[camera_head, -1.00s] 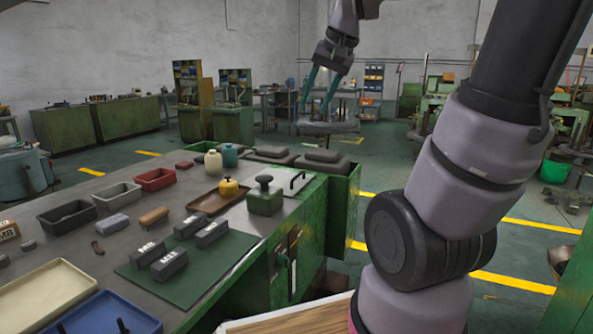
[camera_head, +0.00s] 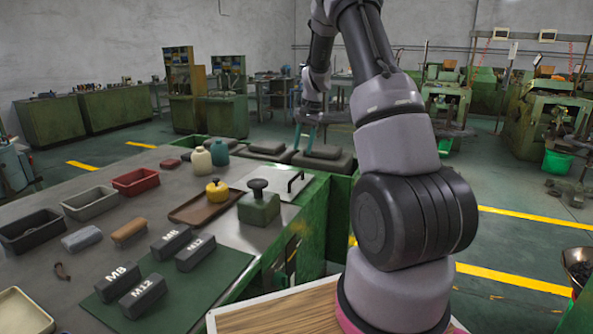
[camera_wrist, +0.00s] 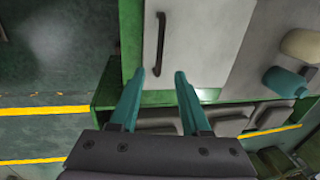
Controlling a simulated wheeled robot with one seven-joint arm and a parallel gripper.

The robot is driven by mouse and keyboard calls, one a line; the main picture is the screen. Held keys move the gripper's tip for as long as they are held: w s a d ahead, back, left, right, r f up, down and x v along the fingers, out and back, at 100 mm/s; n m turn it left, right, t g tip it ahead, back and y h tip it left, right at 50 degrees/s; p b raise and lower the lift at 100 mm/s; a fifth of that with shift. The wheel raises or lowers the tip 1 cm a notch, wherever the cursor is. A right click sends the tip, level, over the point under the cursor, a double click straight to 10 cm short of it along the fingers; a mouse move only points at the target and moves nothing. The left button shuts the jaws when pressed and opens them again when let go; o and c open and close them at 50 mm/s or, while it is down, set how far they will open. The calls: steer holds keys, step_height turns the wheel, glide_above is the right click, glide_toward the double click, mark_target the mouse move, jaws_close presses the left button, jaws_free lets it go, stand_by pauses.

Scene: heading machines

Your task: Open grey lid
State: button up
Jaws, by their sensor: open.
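The grey lid (camera_head: 272,184) is a flat pale plate set in the right end of the green workbench, with a dark bar handle (camera_head: 296,182). It lies flat and looks closed. In the wrist view the lid (camera_wrist: 205,45) fills the upper middle, and its handle (camera_wrist: 161,40) runs up and down the picture. My gripper (camera_head: 306,136) hangs above and beyond the lid's far side, with its teal fingers open and empty. In the wrist view, my gripper's fingertips (camera_wrist: 165,74) straddle the handle's lower end in the picture, but the height between them is unclear.
A green block with a black knob (camera_head: 259,207) stands close by the lid. A brown tray (camera_head: 196,208) holds a yellow weight. Cream (camera_head: 202,161) and teal (camera_head: 220,153) bottles stand behind. Dark grey pads (camera_head: 323,159) lie beyond the bench's far edge.

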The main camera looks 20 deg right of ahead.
mark_target(297, 175)
steer(key=f, duration=0.3)
steer(key=w+a+f, duration=0.1)
steer(key=f, duration=0.6)
steer(key=shift+w+a+f, duration=0.2)
steer(key=shift+a+f, duration=0.05)
jaws_close()
stand_by(1.0)
